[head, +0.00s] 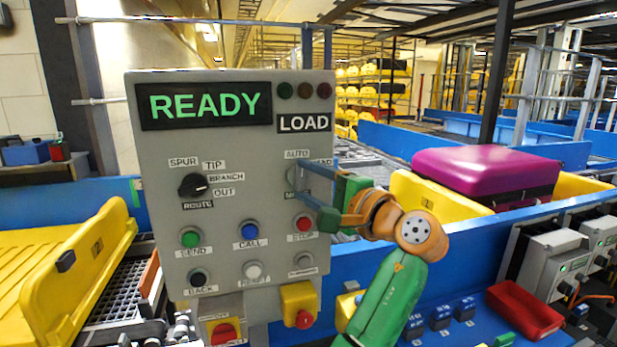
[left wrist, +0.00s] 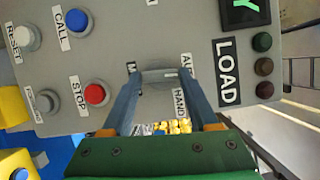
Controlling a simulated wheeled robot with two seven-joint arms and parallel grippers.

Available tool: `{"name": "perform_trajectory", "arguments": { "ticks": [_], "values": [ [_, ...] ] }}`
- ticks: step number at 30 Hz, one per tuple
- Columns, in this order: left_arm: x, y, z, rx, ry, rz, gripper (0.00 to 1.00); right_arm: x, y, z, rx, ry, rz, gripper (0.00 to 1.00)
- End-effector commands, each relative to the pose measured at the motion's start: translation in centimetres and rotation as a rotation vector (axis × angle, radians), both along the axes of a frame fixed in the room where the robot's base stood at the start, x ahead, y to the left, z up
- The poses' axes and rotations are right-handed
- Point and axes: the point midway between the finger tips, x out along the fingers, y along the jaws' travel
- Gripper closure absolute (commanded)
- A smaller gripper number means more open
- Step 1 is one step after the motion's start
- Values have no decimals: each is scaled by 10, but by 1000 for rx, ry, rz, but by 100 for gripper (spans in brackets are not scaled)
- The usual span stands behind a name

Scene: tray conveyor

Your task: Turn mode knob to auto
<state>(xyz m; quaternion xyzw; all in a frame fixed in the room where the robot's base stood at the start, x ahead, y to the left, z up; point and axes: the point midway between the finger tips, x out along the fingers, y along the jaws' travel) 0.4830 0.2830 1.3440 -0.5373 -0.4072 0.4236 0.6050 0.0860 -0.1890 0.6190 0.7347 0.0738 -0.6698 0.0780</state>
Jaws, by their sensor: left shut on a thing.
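The grey control panel (head: 234,235) stands upright in the head view, with a green READY display (head: 205,105) at its top. The mode knob (head: 292,177) is at its right edge, under the AUTO label (head: 297,154) and beside the partly covered HAND label. In the left wrist view the knob (left wrist: 160,77) is a grey shape between the fingertips. My left gripper (head: 305,182) is shut on it, one finger on each side, and it also shows in the left wrist view (left wrist: 162,71). Which label the knob points to cannot be told. My right gripper is not in view.
A black route knob (head: 192,185) and several push buttons share the panel. A yellow tray (head: 75,270) lies at the left. A magenta suitcase (head: 485,172) sits in a yellow tray at the right. A red bin (head: 525,310) is at the lower right.

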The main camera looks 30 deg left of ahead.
Motion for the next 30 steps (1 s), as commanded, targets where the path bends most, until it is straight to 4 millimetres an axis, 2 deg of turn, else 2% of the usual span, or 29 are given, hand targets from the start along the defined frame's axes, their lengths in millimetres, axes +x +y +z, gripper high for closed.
{"name": "perform_trajectory", "arguments": {
  "ticks": [9, 24, 25, 28, 30],
  "values": [
    [0, 0, 2, -61, -76, -1, 96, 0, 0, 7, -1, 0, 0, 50],
    [0, 0, 2, -72, -90, -1, 96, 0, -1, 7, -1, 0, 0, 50],
    [0, 0, 2, -72, -90, -1, 37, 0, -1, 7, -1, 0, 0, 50],
    [0, 0, 2, -72, -90, -1, 10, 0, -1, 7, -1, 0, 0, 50],
    [0, 0, 2, -73, -89, -1, 10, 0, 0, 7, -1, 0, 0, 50]
  ]
}}
